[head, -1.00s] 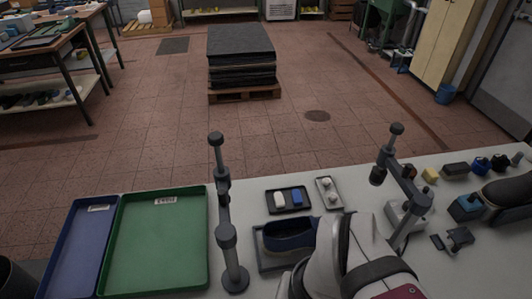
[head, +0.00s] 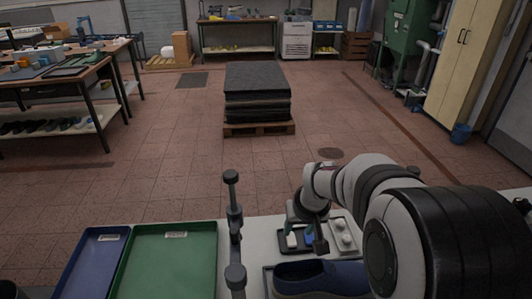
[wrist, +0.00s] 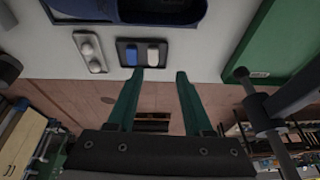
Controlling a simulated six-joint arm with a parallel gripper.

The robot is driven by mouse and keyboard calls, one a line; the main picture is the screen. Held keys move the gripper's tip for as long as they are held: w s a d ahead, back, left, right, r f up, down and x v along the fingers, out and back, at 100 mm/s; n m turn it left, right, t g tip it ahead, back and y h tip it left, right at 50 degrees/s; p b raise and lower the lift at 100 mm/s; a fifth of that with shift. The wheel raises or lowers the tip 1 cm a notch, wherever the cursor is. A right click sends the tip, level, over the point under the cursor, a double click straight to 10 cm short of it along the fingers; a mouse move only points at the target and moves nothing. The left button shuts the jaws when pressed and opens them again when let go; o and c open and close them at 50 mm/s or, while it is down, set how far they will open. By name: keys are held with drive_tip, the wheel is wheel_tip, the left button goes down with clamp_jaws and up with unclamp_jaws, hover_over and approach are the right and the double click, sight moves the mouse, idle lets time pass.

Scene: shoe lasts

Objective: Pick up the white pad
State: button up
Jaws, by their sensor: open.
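The white pad (head: 291,240) lies in a small black tray (head: 283,250) on the white bench, to the left of a blue pad (head: 309,239). In the wrist view the white pad (wrist: 153,55) is to the right of the blue pad (wrist: 131,57). My gripper (head: 306,236) is open with nothing between its fingers, close to the tray. In the wrist view its green fingers (wrist: 160,73) are spread, with the white pad just beyond the gap between the tips. In the head view the gripper hides part of the tray.
A grey tray with two white knobs (head: 343,236) stands beside the black tray. A dark blue shoe upper (head: 318,278) lies in front. A grey post (head: 234,225) rises to the left, beside a green tray (head: 150,262) and a blue tray (head: 88,265).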

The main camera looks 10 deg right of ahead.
sight(291, 239)
drive_tip(key=shift+n+t, duration=0.3)
drive_tip(key=x, duration=0.6)
drive_tip(key=w+d+x, duration=0.1)
drive_tip(key=x, duration=0.5)
drive_tip(key=w+r+x, duration=0.1)
drive_tip(key=x, duration=0.6)
drive_tip(key=shift+w+d, duration=0.25)
clamp_jaws()
